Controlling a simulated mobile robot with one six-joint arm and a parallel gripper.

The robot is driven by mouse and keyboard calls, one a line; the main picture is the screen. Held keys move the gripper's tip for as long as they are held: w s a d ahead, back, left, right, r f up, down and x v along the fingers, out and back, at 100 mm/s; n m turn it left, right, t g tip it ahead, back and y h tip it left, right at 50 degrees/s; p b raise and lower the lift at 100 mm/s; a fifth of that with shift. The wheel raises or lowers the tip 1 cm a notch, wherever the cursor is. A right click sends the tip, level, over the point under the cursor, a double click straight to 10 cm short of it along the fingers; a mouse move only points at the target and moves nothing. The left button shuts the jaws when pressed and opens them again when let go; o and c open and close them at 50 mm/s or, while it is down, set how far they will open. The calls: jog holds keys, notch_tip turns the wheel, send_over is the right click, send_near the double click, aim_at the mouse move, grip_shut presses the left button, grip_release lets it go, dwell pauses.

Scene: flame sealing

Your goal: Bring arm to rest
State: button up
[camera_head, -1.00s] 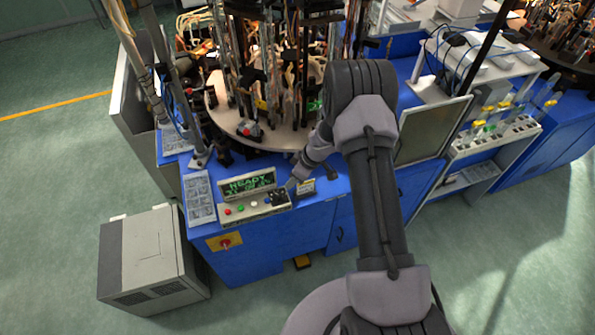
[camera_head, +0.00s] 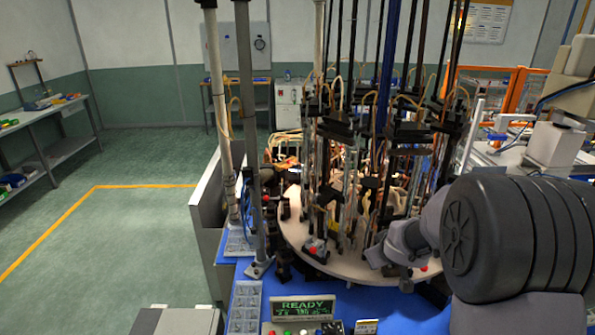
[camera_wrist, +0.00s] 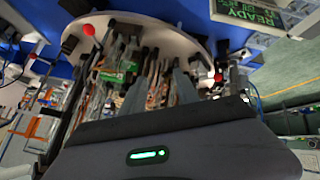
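My arm reaches in from the right of the head view, its dark rounded joint large in front. My gripper (camera_head: 404,283) is small there, near the front right edge of the round turntable (camera_head: 310,256), and its fingers are hard to make out. In the wrist view two grey fingers of my gripper (camera_wrist: 160,90) stand apart with nothing seen between them but the machine behind. The turntable (camera_wrist: 160,31) with its rods and burners lies beyond them. A panel with a green READY display (camera_head: 303,309) is at the bottom of the head view; the display (camera_wrist: 247,14) also shows at the wrist view's top right.
Tall rods and hoses rise from the turntable close to my arm. A grey cabinet (camera_head: 177,321) stands at the lower left. Green floor (camera_head: 130,240) with a yellow line lies open on the left, with a shelf bench (camera_head: 62,150) beyond.

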jog(key=s+r+m+h+b, duration=0.4)
jog(key=s+b, duration=0.4)
jog(key=s, duration=0.5)
jog(key=s+a+f+m+g+y+b, duration=0.1)
jog(key=s+a+f+m+y+b, duration=0.1)
jog(key=s+a, duration=0.5)
jog(key=s+a+f+m+g+y+b, duration=0.1)
jog(key=s+a+f+y+b, duration=0.4)
jog(key=s, duration=1)
jog(key=shift+a+f+m, duration=0.55)
jog(key=shift+a+m, duration=0.25)
jog(key=shift+a, duration=0.15)
